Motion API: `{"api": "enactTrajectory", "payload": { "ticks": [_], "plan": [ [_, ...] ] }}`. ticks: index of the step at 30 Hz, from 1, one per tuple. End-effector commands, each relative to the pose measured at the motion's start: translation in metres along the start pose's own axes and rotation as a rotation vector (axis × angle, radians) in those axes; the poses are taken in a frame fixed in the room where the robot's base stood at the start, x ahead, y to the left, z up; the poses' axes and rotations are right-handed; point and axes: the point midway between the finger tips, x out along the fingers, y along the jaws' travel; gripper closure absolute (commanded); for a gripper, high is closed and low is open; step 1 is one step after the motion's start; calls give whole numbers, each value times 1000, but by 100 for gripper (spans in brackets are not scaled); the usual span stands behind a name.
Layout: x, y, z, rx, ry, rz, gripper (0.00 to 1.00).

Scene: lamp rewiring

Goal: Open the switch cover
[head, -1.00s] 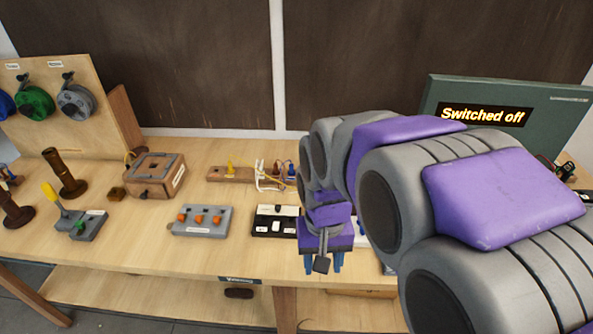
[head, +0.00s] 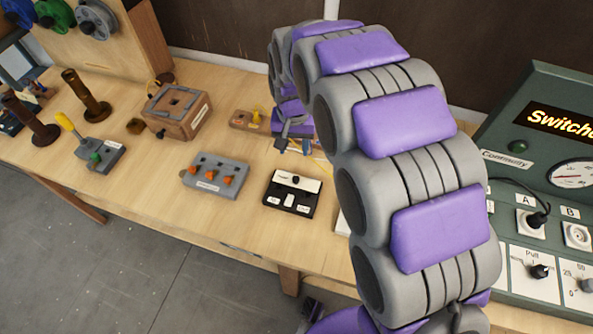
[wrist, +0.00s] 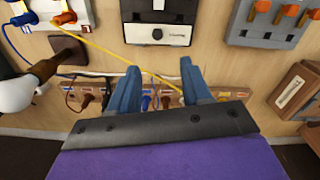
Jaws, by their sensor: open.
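A black and white box, which looks like the switch (head: 292,194), sits near the table's front edge. Its white panel, apparently the cover (head: 297,178), has a small black knob and lies on the back half; white pieces show on the black front half. My gripper (head: 294,146) is open and empty, behind the box over the table's back part. In the wrist view its blue fingers (wrist: 160,72) are spread and touch neither box nor knob.
A wooden terminal strip with wires (wrist: 150,99) lies below my fingers, and a yellow wire (wrist: 105,48) crosses there. A grey box with orange levers (head: 215,178) stands left of the switch. A green meter panel (head: 540,190) stands right. Bare tabletop lies between the boxes.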

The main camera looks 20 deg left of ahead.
Motion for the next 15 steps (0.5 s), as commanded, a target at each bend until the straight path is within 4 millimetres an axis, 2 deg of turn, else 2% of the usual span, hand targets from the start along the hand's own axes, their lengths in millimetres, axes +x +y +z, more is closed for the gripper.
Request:
{"api": "enactTrajectory", "payload": {
  "ticks": [1, 15],
  "plan": [
    [13, 1, 0, 1, -4, 0, 52],
    [104, 2, 1, -1, -4, 0, 52]
  ]
}}
